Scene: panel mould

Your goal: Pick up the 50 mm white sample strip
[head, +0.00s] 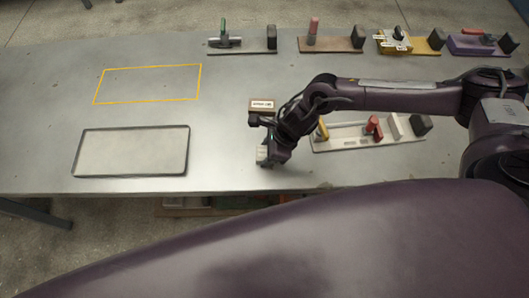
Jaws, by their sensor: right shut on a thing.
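My right gripper (270,160) is low over the front part of the grey table, left of the pale fixture board. It is shut on a small white piece (262,153), which looks like the white sample strip. Only a short part of this piece shows at the fingers, so its length cannot be read. Whether it touches the table cannot be told. My left gripper is not in view.
A brown block with a white label (262,104) stands just behind my right gripper. A pale board (350,146) with clamps lies under my right arm. Several clamp boards line the back edge. A dark-rimmed panel mould (130,151) and a yellow outline (148,84) lie left.

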